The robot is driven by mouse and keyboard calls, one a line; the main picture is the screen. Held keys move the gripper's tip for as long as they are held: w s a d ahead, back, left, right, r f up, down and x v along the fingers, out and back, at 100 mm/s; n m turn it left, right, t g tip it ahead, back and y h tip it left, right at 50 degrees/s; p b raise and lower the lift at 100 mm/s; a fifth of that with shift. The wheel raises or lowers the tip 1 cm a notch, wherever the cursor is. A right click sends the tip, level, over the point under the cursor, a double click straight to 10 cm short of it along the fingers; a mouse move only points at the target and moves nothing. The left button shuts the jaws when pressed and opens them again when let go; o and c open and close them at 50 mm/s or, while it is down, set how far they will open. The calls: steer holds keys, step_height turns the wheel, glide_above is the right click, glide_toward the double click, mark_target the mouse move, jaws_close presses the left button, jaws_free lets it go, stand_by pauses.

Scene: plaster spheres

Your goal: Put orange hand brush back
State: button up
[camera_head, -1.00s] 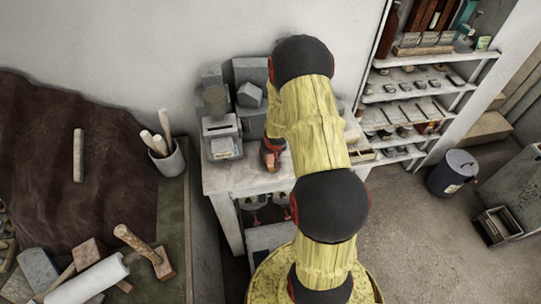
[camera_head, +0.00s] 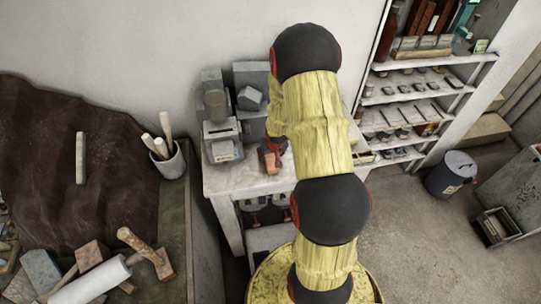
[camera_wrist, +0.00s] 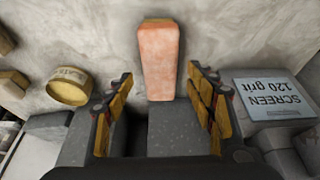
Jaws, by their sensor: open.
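The orange hand brush shows in the wrist view as a long pinkish-orange block (camera_wrist: 160,62) against a grey, worn surface. Its near end lies between the tips of my gripper (camera_wrist: 163,92), with a gap on each side. My gripper is open and holds nothing. In the head view, a small orange patch (camera_head: 270,161) that looks like the brush shows at the white worktable (camera_head: 232,184), just beside my arm. My arm hides most of the gripper there.
In the wrist view, a round yellow tin (camera_wrist: 70,87) stands left and a "SCREEN 120 grit" box (camera_wrist: 273,98) right. Grey blocks (camera_head: 220,132) crowd the table's back. A shelf rack (camera_head: 415,98) stands right; a bench with a mallet (camera_head: 146,252) is left.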

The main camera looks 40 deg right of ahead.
steer(key=s+a+r+n+p, duration=0.15)
steer(key=a+r, duration=0.35)
steer(key=r, duration=0.5)
steer(key=s+a+r+t, duration=0.15)
steer(key=a+r, duration=0.35)
steer(key=r, duration=0.5)
steer(key=s+a+r+n+g+p, duration=0.1)
steer(key=s+a+r, duration=0.1)
steer(key=a+r, duration=0.6)
steer(key=s+a+r+n+t+y, duration=0.1)
steer(key=s+a+r+n+y, duration=0.1)
steer(key=s+a+r, duration=1)
steer(key=s+r+n, duration=0.1)
steer(key=s, duration=0.1)
steer(key=shift+s+n, duration=0.35)
